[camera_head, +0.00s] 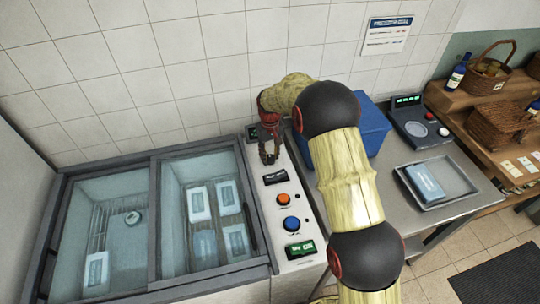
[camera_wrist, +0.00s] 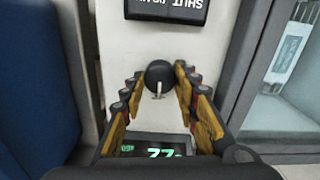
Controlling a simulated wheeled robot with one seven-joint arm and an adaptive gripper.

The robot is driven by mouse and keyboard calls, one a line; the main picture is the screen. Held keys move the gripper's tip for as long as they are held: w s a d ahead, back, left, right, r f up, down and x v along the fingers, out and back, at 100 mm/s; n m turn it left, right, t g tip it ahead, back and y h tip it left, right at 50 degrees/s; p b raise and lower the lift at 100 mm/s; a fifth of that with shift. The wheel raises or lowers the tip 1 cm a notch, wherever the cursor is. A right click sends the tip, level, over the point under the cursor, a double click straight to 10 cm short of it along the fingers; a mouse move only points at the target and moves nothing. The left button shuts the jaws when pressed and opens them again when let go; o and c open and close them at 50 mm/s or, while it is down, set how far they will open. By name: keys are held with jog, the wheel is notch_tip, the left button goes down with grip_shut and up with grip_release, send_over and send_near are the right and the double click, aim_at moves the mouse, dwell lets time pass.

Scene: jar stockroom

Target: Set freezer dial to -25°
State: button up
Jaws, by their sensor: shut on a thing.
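The freezer dial is a round black knob (camera_wrist: 159,73) with a pale pointer mark, on the white control panel (camera_wrist: 112,60). In the wrist view it sits between the tips of my gripper (camera_wrist: 159,76), which is shut on it. A dark display (camera_wrist: 150,146) with green digits lies between the fingers; they look like 22, partly cut off, and any sign is hard to read. In the head view my gripper (camera_head: 269,152) is at the panel's (camera_head: 262,193) far end and hides the dial. The freezer (camera_head: 155,222) is left of the panel.
A blue bin (camera_head: 372,135) stands close on the right. A metal tray (camera_head: 455,181) and scale (camera_head: 420,128) are farther right.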

aim_at(270, 157)
jog(key=shift+m, duration=0.4)
jog(key=m+p, duration=0.2)
jog(key=m, duration=0.2)
jog(key=shift+r+m+p, duration=0.15)
jog(key=shift+m+p, duration=0.15)
jog(key=shift+p, duration=0.05)
jog(key=m+p, duration=0.1)
jog(key=m, duration=0.5)
jog(key=shift+p, duration=0.35)
jog(key=shift+m, duration=0.4)
jog(key=o, duration=1)
jog(key=shift+o, duration=0.8)
notch_tip(270, 157, up, 12)
